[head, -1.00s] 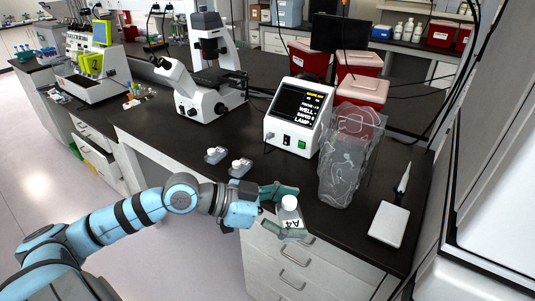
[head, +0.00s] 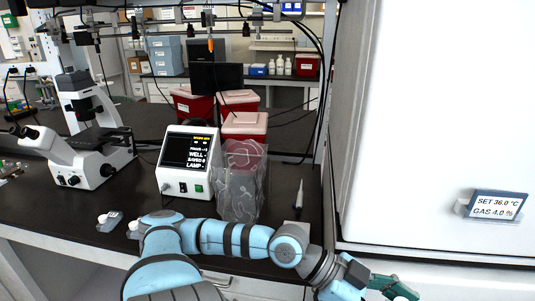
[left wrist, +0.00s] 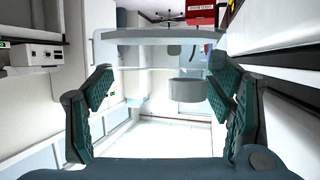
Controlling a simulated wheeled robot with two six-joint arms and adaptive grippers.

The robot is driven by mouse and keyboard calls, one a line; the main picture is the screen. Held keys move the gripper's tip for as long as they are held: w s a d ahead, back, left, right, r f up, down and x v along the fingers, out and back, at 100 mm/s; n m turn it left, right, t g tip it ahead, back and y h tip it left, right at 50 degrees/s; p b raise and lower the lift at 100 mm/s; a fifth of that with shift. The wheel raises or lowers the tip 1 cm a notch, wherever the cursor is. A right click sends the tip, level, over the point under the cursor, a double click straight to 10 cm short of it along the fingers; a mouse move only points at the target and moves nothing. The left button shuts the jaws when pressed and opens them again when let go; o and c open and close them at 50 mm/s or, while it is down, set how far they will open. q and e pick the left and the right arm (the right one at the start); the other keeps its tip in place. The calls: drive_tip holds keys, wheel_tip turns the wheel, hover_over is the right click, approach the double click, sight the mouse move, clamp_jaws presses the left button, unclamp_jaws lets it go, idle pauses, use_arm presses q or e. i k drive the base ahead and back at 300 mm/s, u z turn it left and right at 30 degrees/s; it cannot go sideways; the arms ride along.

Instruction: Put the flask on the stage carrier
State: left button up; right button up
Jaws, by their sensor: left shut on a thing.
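My left gripper (head: 392,288) is at the bottom right of the head view, in front of the white cabinet and past the bench's right end. In the left wrist view the clear flask (left wrist: 150,50) lies across between the two green fingers of my left gripper (left wrist: 160,88). The microscope (head: 92,135) stands on the bench at the left, far from the gripper. I cannot make out the stage carrier on its stage. My right gripper is out of view.
A control box with a screen (head: 187,160), a clear bag (head: 241,185) and a pipette (head: 299,195) stand right of the microscope. A white cabinet (head: 430,130) fills the right side.

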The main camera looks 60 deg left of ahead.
sight(116, 136)
drive_tip(key=z, duration=0.7)
drive_tip(key=k, duration=1.6)
drive_tip(key=u, duration=2.15)
drive_tip(key=i, duration=0.5)
drive_tip(key=u, duration=0.1)
